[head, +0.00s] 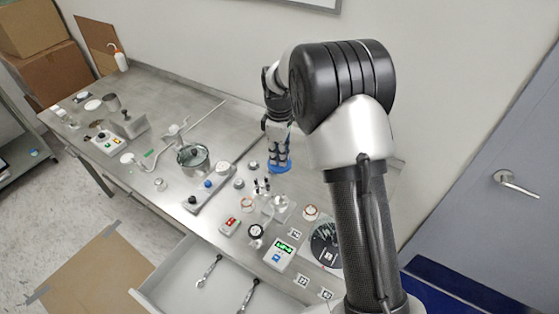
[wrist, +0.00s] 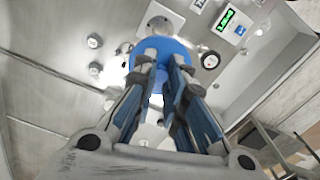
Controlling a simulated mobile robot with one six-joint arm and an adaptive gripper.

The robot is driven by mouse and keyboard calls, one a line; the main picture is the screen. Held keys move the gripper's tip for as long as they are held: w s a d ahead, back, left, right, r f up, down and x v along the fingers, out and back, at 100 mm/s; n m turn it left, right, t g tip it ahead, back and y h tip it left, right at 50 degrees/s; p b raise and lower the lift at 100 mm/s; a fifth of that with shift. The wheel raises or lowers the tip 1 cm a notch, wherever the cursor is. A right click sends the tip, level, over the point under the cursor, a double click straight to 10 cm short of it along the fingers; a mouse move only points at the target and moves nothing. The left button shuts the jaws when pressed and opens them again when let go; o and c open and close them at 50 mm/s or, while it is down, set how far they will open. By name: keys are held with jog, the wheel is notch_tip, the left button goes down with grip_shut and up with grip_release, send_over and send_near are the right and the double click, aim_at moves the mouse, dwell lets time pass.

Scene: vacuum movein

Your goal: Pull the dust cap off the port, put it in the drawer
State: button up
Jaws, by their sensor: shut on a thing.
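My gripper (head: 279,158) is shut on a round blue cap (head: 279,168), which I take to be the dust cap. It hangs below the fingers over the right part of the steel bench, and I cannot tell if it is clear of what is under it. In the wrist view, the blue cap (wrist: 178,50) is between the fingertips of my gripper (wrist: 165,62). The drawer (head: 165,265) under the bench front is pulled open and holds two wrench-like tools (head: 209,268). I cannot make out the port for certain.
A glass-topped vessel (head: 193,157) stands left of my gripper, with a grey block with knobs (head: 208,187) before it. Small fittings and a meter with a green display (head: 280,254) crowd the bench between gripper and drawer. Cardboard (head: 85,272) lies on the floor.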

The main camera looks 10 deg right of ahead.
jog(key=shift+r+p, duration=0.85)
jog(key=shift+r, duration=0.5)
jog(key=shift+f, duration=0.15)
